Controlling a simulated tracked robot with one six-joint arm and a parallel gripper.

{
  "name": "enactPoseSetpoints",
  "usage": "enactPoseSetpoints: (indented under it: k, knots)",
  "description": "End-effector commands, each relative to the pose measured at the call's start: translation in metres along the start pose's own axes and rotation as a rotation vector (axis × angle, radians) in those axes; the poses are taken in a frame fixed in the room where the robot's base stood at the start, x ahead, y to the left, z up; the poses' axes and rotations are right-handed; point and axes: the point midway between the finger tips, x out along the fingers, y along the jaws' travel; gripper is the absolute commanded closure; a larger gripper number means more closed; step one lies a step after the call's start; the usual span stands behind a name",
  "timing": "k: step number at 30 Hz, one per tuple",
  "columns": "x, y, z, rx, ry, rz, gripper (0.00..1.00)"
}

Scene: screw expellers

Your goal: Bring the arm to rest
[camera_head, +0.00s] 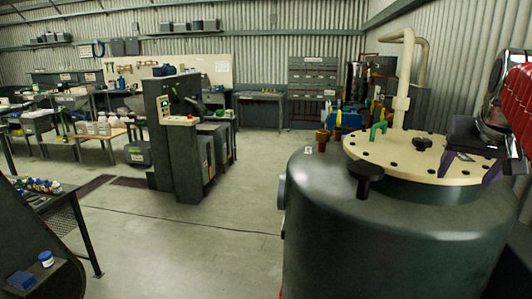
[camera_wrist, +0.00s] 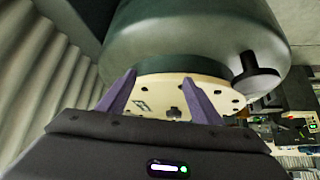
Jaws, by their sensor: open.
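My gripper shows in the wrist view (camera_wrist: 160,105) with two purple fingers spread wide apart and nothing between them. The fingers point at the cream bolted lid (camera_wrist: 190,85) of a large dark green tank (camera_wrist: 190,35). In the head view my gripper (camera_head: 468,168) is at the right, beside and above the lid (camera_head: 390,158) of the tank (camera_head: 385,235). Whether a fingertip touches the lid I cannot tell. Part of my red and chrome arm fills the right edge.
Black knobs (camera_head: 366,175) and a green handle (camera_head: 378,130) stand up from the tank top. A cream pipe (camera_head: 402,80) rises behind it. A dark machine (camera_head: 180,130) stands mid-floor. Benches line the left. A corrugated wall (camera_wrist: 35,80) is close in the wrist view.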

Motion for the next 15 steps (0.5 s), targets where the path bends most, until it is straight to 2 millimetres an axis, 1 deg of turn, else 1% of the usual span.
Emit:
enactPoseSetpoints:
  k: [1, 5, 6, 8, 9, 11, 12, 14, 15]
  knots:
    - [0.005, -0.007, 0.014, -0.008, -0.015, -0.007, 0.40]
    - [0.019, -0.028, 0.056, -0.036, -0.057, -0.028, 0.40]
    - [0.023, -0.035, 0.070, -0.047, -0.071, -0.035, 0.40]
    - [0.027, -0.046, 0.092, -0.064, -0.089, -0.047, 0.40]
    - [0.030, -0.053, 0.106, -0.078, -0.100, -0.056, 0.40]
    - [0.034, -0.064, 0.129, -0.100, -0.118, -0.069, 0.40]
    - [0.036, -0.070, 0.145, -0.114, -0.130, -0.078, 0.40]
    - [0.038, -0.081, 0.169, -0.139, -0.145, -0.092, 0.40]
    - [0.039, -0.087, 0.185, -0.156, -0.155, -0.102, 0.40]
